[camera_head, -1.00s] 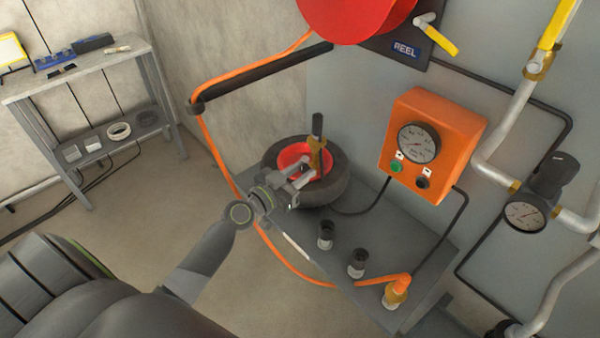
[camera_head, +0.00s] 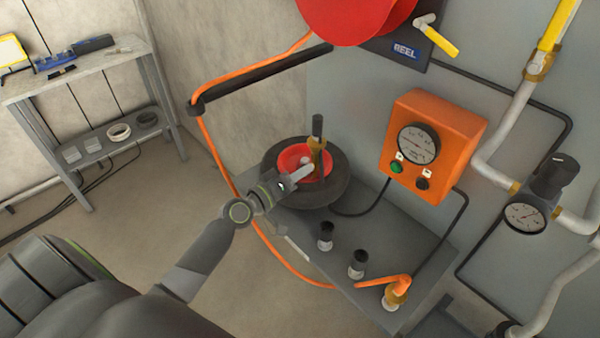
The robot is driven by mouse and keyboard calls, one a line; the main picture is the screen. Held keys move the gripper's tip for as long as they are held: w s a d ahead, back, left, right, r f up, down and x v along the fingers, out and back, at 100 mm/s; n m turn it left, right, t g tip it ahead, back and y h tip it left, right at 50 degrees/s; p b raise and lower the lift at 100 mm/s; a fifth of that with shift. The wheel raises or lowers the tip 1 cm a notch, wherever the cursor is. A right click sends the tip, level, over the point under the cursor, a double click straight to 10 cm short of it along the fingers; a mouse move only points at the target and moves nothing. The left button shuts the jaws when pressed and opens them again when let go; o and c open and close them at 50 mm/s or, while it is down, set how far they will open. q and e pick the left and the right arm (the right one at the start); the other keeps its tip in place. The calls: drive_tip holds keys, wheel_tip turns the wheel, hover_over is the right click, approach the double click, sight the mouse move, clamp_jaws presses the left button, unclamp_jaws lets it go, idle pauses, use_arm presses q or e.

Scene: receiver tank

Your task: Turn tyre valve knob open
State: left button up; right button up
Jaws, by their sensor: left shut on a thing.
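A black tyre (camera_head: 335,193) with a red rim (camera_head: 292,155) lies flat on the grey bench. An upright brass valve fitting (camera_head: 317,158) with a black top (camera_head: 317,127) stands at the rim. My left gripper (camera_head: 306,170) reaches over the tyre's near-left side, its pale fingers against the lower part of the fitting. It is shut on the tyre valve knob, which the fingers mostly hide; how far the knob is turned cannot be told. My right gripper is not in view.
An orange gauge box (camera_head: 434,144) is on the wall behind the bench (camera_head: 388,232). Two black-topped fittings (camera_head: 325,236) and a hose end (camera_head: 396,290) stand on the bench. An orange hose (camera_head: 220,165) runs down left of the tyre from the red reel (camera_head: 355,15).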

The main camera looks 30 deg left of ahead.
use_arm(q)
drive_tip(key=n, duration=0.7)
drive_tip(key=shift+h+p, duration=0.3)
drive_tip(key=shift+p, duration=0.05)
drive_tip(key=n, duration=0.6)
drive_tip(key=shift+p, duration=0.4)
drive_tip(key=n, duration=0.4)
drive_tip(key=shift+a+n+h+p, duration=0.1)
drive_tip(key=shift+n+h+p, duration=0.2)
drive_tip(key=shift+p, duration=0.05)
drive_tip(key=n, duration=0.4)
drive_tip(key=shift+f+n+p, duration=0.1)
drive_tip(key=shift+n+p, duration=0.2)
drive_tip(key=shift+p, duration=0.05)
drive_tip(key=o, duration=1)
